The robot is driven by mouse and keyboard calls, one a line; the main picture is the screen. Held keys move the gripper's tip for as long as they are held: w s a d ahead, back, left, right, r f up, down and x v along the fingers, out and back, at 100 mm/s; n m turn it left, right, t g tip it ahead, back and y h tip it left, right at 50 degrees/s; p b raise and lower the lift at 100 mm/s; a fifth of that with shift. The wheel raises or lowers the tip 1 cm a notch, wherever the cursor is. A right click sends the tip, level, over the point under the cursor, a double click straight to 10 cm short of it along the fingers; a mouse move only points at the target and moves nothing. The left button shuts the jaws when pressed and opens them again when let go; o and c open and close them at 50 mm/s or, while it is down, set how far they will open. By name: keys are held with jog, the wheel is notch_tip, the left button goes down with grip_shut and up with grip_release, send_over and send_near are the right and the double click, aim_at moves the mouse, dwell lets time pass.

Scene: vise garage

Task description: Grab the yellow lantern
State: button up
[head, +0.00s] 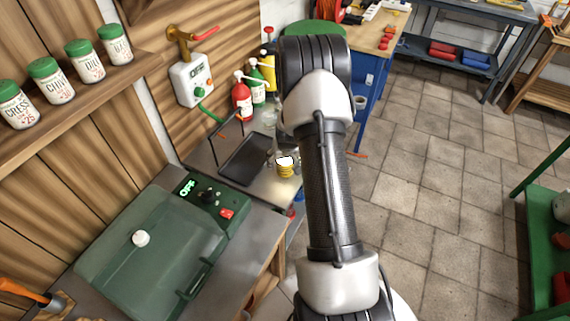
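A small round yellow object with a bright white top (285,171) stands on the grey counter, just left of my arm; it may be the yellow lantern, but it is too small to be sure. Small grey parts show close around it, and I cannot tell what they are. I cannot make out my gripper.
A dark tray (245,158) lies on the counter, near red (242,100) and green (257,88) pump bottles. A green lidded machine (150,255) is at lower left. Labelled jars (85,62) line a wall shelf. Tiled floor (440,190) at right is open.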

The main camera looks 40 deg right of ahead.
jog(key=c, duration=1.3)
jog(key=shift+c, duration=0.3)
jog(key=shift+r, duration=0.1)
